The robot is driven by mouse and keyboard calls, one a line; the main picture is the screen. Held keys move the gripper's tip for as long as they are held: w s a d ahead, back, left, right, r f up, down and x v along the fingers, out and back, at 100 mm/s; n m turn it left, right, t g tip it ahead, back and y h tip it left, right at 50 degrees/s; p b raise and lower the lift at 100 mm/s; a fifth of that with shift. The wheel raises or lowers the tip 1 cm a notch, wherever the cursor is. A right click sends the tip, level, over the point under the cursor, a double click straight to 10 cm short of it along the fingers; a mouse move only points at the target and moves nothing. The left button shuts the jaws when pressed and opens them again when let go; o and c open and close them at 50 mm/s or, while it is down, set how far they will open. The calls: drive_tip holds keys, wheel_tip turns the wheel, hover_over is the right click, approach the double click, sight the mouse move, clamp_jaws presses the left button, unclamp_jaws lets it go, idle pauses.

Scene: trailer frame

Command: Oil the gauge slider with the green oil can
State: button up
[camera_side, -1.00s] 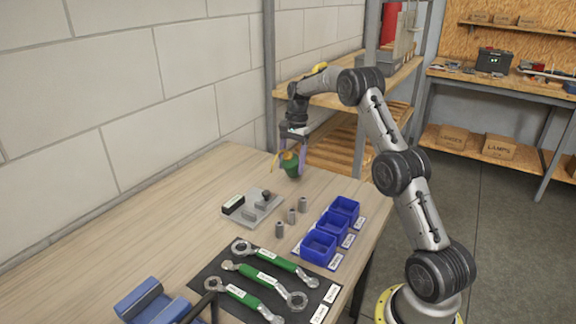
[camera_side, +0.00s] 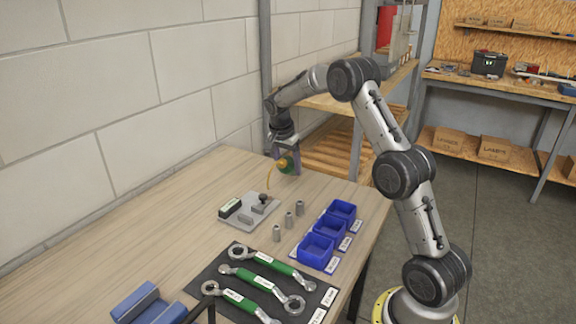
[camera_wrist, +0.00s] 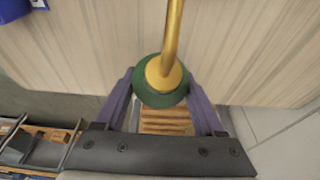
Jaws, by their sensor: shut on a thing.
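The green oil can (camera_side: 287,163) is held in my gripper (camera_side: 285,160), above the far end of the table. It is tilted, and its thin brass spout curves down toward the left, its tip in the air above the gauge. In the wrist view the can (camera_wrist: 160,96) sits between the two purple fingers of my gripper (camera_wrist: 160,92), with the spout (camera_wrist: 172,35) running up out of the frame. The gauge (camera_side: 250,211) is a grey plate on the table with a dark-knobbed slider (camera_side: 263,199) and a labelled dark block. The spout tip is apart from the slider.
Several small grey cylinders (camera_side: 288,220) stand right of the gauge, beside blue bins (camera_side: 316,251). Green-handled wrenches (camera_side: 262,283) lie on a black mat in front. A blue holder (camera_side: 147,305) is at the front left. The table left of the gauge is clear.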

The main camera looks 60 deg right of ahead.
drive_tip(key=shift+r, duration=0.1)
idle(0.3)
drive_tip(key=shift+d+r+y, duration=0.2)
drive_tip(key=shift+r+y, duration=0.25)
drive_tip(key=shift+y, duration=0.05)
drive_tip(key=shift+r+y, duration=0.85)
drive_tip(key=shift+y, duration=0.35)
drive_tip(key=shift+a+r+y, duration=0.2)
drive_tip(key=shift+r+y, duration=0.5)
drive_tip(key=shift+y, duration=0.1)
drive_tip(key=shift+d+r+y, duration=0.15)
drive_tip(key=shift+r+y, duration=0.7)
drive_tip(key=shift+y, duration=0.25)
drive_tip(key=shift+r+y, duration=0.65)
drive_tip(key=shift+y, duration=0.05)
